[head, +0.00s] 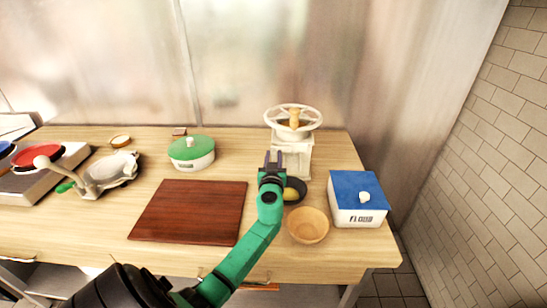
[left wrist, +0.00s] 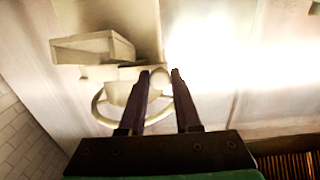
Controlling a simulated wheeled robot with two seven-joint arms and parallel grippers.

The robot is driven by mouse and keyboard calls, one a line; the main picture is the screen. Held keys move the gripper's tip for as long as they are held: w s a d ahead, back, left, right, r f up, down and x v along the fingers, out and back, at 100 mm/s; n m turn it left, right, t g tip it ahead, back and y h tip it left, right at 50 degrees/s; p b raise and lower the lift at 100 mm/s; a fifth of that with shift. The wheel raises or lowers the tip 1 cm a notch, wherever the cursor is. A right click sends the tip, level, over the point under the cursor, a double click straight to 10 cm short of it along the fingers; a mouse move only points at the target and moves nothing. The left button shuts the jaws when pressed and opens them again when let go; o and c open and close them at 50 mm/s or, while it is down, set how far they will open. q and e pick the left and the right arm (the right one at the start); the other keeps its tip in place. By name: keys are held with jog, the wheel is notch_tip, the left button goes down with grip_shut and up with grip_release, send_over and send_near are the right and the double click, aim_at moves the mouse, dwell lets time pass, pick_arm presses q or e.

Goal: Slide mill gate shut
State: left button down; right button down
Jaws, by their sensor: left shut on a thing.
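The white mill (head: 294,155) stands at the back right of the wooden counter, with a large hand wheel (head: 293,117) on top. My left gripper (head: 273,158) is at the mill's front, reaching in from the front of the counter. In the left wrist view the mill's pale body (left wrist: 95,48) and wheel (left wrist: 105,115) show beyond my left gripper (left wrist: 162,75). Its fingers are closed on a small pale part of the mill, apparently the gate, mostly hidden between them. How far the gate is open cannot be made out. My right gripper is not in view.
A dark bowl with something yellow (head: 291,194) and a tan bowl (head: 308,225) sit close by my left arm. A blue-lidded box (head: 357,195) stands to the right.

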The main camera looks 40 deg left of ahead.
aim_at(286, 150)
pick_arm(q)
jog(key=shift+f, duration=0.1)
dwell(0.5)
jog(key=w+d+b, duration=0.2)
jog(key=b, duration=0.1)
jog(key=shift+d+f, duration=0.15)
jog(key=shift+d, duration=0.2)
jog(key=shift+w+d, duration=0.2)
jog(key=shift+d, duration=0.05)
jog(key=shift+r, duration=0.25)
jog(key=shift+s+a, duration=0.1)
jog(key=c, duration=0.6)
grip_release()
jog(key=shift+d, duration=0.25)
